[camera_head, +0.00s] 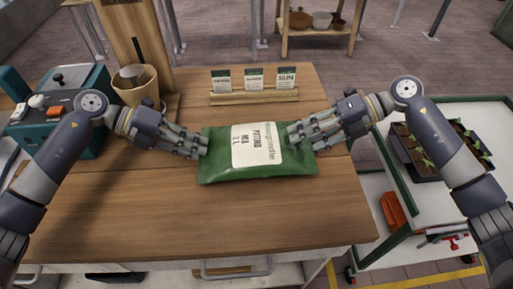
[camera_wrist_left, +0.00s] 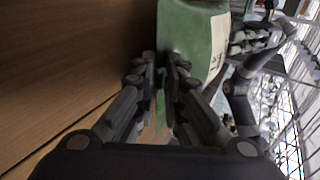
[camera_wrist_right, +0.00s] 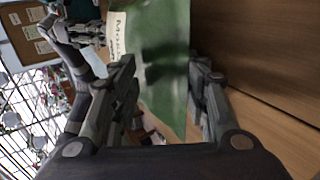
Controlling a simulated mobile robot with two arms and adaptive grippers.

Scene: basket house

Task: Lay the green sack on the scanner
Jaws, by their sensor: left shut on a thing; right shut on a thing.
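The green sack (camera_head: 215,170) has a white label with dark print. It is held level over the front middle of the wooden table, and I cannot tell whether its underside touches the top. My left gripper (camera_head: 203,146) is shut on its left edge. My right gripper (camera_head: 297,138) is shut on its right edge. The sack also shows between the fingers in the left wrist view (camera_wrist_left: 185,38) and the right wrist view (camera_wrist_right: 165,60). A teal machine (camera_head: 88,112) with a dark knob and buttons stands at the table's left; I cannot tell whether it is the scanner.
A wooden rack (camera_head: 254,97) with several seed packets stands behind the sack. A wooden post (camera_head: 135,45) with a round container (camera_head: 135,83) stands at the back left. A white cart (camera_head: 375,195) with seedling trays (camera_head: 425,150) is at the right. The table's front left (camera_head: 110,215) is clear.

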